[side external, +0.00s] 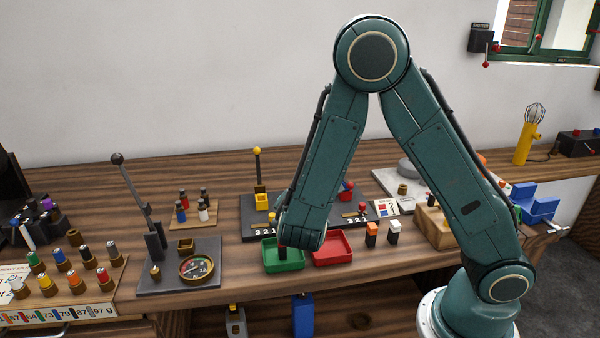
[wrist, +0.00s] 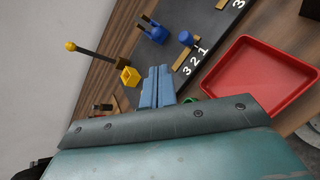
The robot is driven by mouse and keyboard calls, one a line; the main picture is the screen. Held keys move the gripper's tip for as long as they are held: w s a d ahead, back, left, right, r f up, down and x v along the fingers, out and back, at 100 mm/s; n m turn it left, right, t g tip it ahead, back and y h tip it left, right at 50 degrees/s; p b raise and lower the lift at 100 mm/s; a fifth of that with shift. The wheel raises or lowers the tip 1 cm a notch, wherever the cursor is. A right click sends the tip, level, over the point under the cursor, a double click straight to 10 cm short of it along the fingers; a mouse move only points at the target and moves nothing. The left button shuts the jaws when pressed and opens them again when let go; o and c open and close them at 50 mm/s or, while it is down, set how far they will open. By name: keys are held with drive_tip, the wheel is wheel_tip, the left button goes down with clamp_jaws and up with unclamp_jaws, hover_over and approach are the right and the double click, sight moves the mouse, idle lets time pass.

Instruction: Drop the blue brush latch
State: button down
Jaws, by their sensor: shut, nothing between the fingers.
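In the wrist view a blue piece, apparently the blue brush latch (wrist: 148,22), stands tilted beside dark parts on a black base plate (wrist: 215,20). A separate round blue knob (wrist: 186,38) sits at a brass slot next to the numbers 3 2 1. My gripper (wrist: 158,72) shows as two pale blue fingers, shut together and empty, apart from both blue parts. In the side view my wrist (side external: 303,230) hangs in front of the black plate (side external: 250,228) and hides the blue parts.
A green tray (side external: 284,266) and a red tray (side external: 333,260) stand in front of the plate. A yellow-knobbed lever (side external: 257,165) rises at its left, with a yellow block (side external: 262,202) near it. A gauge panel (side external: 160,280) with a tall lever stands further left.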

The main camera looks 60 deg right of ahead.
drive_tip(key=shift+x, duration=4.4)
drive_tip(key=shift+d+r, duration=0.1)
drive_tip(key=shift+r, duration=0.05)
drive_tip(key=shift+d+r+g+y, duration=0.15)
drive_tip(key=shift+r+g+y, duration=0.45)
drive_tip(key=shift+r, duration=0.15)
drive_tip(key=shift+d+r+g+y, duration=0.1)
drive_tip(key=shift+r+g+y, duration=0.4)
drive_tip(key=shift+g, duration=0.1)
drive_tip(key=shift+w+r+g+y, duration=0.15)
drive_tip(key=shift+r+g+y, duration=0.15)
drive_tip(key=shift+r+y, duration=0.1)
drive_tip(key=shift+w+r+n+y, duration=0.15)
drive_tip(key=shift+r+n+y, duration=0.15)
drive_tip(key=shift+r, duration=0.65)
drive_tip(key=shift+r, duration=0.6)
